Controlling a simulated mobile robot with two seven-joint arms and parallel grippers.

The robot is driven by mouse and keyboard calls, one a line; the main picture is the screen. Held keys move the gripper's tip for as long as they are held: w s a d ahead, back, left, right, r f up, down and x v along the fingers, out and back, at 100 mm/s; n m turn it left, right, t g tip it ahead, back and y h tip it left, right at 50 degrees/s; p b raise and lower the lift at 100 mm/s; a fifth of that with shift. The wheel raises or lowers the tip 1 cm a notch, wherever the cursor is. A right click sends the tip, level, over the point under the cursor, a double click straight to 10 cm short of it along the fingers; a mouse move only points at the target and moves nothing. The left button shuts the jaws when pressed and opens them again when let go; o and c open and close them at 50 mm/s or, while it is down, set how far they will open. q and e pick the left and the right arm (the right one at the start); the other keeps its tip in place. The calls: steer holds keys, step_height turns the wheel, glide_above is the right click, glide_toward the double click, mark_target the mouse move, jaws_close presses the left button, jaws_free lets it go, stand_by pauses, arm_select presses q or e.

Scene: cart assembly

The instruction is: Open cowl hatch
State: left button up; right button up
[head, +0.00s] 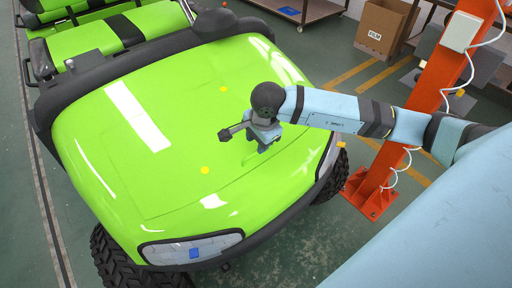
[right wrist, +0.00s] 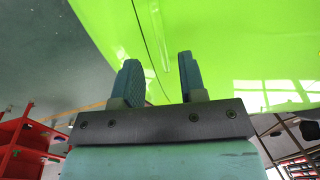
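The cart's bright green cowl (head: 110,180) fills the middle of the head view. A thin seam on it outlines the cowl hatch (head: 180,110), which looks flush with the surface around it. My right gripper (head: 262,147) is over the right part of the cowl. In the right wrist view, its two teal fingers (right wrist: 158,65) stand apart with nothing between them. Green bodywork (right wrist: 220,35) and a dark curved seam (right wrist: 143,35) show beyond the fingers. I cannot tell whether the fingertips touch the cowl. My left gripper is not in view.
An orange post (head: 425,95) with a white box and cable stands right of the cart, near my right arm. A cardboard box (head: 383,28) sits behind. Green seats (head: 85,40) are behind the cowl. Green floor (head: 300,245) lies open in front.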

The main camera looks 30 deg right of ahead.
mark_target(255, 152)
steer(key=shift+w+f, duration=0.25)
steer(key=shift+f, duration=0.9)
steer(key=shift+w+f, duration=0.25)
steer(key=shift+f, duration=0.9)
jaws_close()
